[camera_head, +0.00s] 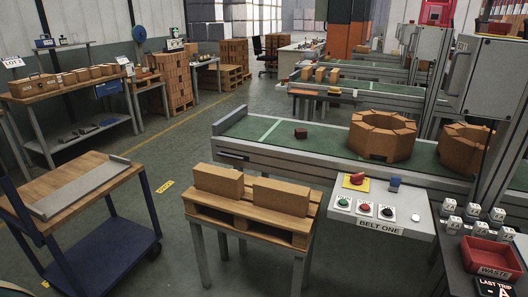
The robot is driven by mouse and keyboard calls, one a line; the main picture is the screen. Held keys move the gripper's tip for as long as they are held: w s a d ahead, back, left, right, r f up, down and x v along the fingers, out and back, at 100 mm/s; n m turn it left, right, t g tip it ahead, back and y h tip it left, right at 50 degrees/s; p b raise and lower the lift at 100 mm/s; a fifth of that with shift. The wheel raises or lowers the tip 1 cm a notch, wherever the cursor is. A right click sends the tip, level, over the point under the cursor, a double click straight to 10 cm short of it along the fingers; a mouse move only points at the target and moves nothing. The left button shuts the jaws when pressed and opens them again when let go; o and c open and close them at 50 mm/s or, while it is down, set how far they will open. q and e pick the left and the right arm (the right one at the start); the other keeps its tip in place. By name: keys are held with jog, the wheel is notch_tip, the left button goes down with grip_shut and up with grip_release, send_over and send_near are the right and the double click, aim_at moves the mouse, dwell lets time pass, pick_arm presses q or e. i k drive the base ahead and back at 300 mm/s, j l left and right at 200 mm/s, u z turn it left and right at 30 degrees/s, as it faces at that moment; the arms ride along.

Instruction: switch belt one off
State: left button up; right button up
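The grey control panel labelled BELT ONE (420,221) stands at the front right. On it are a green button (343,202), a red button (366,206) and a black knob or button (388,211). Behind them are a red mushroom button (356,178) on a yellow plate and a small blue part (394,181). The green belt (258,127) behind the panel carries a dark brick (300,133) and two rings of orange bricks (383,134) (463,148). Whether the belt runs cannot be told. Neither gripper is in view.
A small pallet table (252,216) with two long bricks stands left of the panel. A blue trolley (80,206) is at the left. A red WASTE tray (492,258) and small labelled blocks (474,210) sit at the right. Floor shows between trolley and belt.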

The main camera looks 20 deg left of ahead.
aim_at(356, 179)
jog(key=i+j, duration=0.2)
jog(key=j, duration=0.2)
jog(key=i+j, duration=0.45)
jog(key=j, duration=0.3)
jog(key=i+j, duration=0.25)
jog(key=j, duration=0.15)
jog(key=i+j, duration=0.2)
jog(key=j, duration=0.15)
jog(key=i+j, duration=0.2)
jog(key=j, duration=0.2)
